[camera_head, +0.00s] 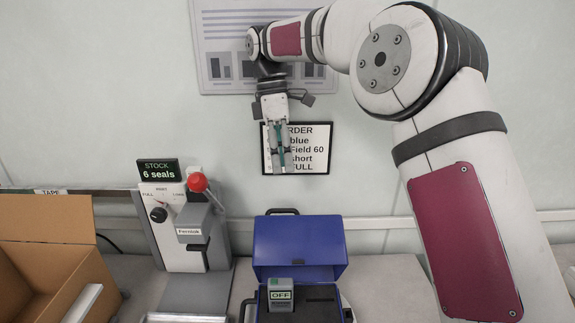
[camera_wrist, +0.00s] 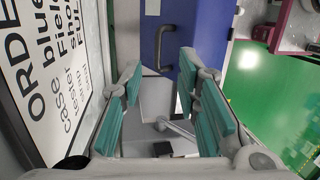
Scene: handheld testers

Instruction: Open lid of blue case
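The blue case (camera_head: 347,312) stands on the bench at the bottom centre of the head view. Its blue lid (camera_head: 300,240) is raised and stands up behind the open case, with a dark handle on its top edge. A grey handheld tester marked OFF (camera_head: 280,294) sits in the case's dark interior. My gripper (camera_head: 281,168) hangs above and behind the lid, near the wall, apart from it. In the wrist view its teal-padded fingers (camera_wrist: 160,88) are spread with nothing between them. The lid (camera_wrist: 196,35) and its handle (camera_wrist: 160,48) show beyond the fingertips.
An order sign (camera_head: 313,150) on the wall is close behind my gripper. A Fernlok press (camera_head: 183,235) with a red knob stands left of the case, below a stock display (camera_head: 158,170). An open cardboard box (camera_head: 45,218) is at far left. The bench right of the case is clear.

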